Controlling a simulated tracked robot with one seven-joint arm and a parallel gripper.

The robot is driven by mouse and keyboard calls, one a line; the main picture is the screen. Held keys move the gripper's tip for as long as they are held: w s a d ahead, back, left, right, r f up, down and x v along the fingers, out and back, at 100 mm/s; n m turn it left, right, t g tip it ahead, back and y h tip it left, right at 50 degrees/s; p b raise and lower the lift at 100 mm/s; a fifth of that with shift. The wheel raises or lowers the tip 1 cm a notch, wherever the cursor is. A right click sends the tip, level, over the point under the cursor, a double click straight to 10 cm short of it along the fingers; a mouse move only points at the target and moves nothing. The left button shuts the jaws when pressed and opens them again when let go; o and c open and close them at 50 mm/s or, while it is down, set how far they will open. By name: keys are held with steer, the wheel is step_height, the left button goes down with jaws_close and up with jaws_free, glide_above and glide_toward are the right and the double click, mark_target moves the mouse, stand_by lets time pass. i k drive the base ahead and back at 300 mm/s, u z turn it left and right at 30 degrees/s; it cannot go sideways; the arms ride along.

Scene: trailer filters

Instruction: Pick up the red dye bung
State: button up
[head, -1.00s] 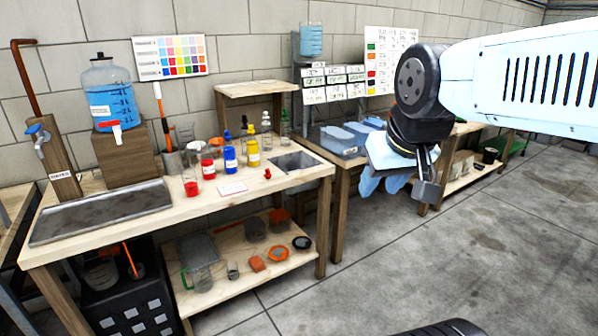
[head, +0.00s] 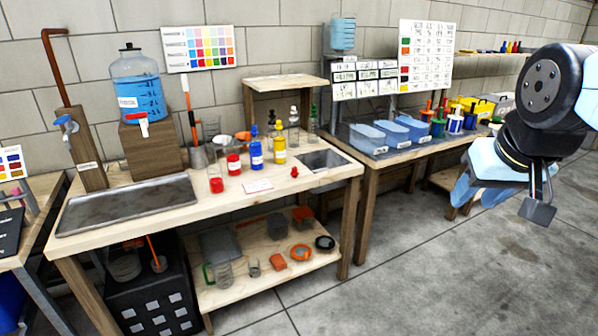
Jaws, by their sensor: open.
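The red dye bung (head: 294,172) is a small red stopper standing on the wooden bench top (head: 130,226), left of the recessed metal tray and right of a white label card. A red dye bottle (head: 234,160), a blue bottle (head: 257,155) and a yellow bottle (head: 279,148) stand behind and left of it. My gripper (head: 538,208) hangs at the right of the head view, over the floor, well away from the bench. It is open and nothing shows between its fingers.
A beaker with red liquid (head: 215,181) stands left of the card (head: 257,186). A sunken metal tray (head: 324,160) is right of the bung. A second table (head: 385,157) with blue bins stands behind. The floor (head: 430,270) in front is clear.

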mark_target(294, 173)
steer(key=z, duration=0.05)
steer(key=i, duration=1.65)
steer(key=u, duration=0.1)
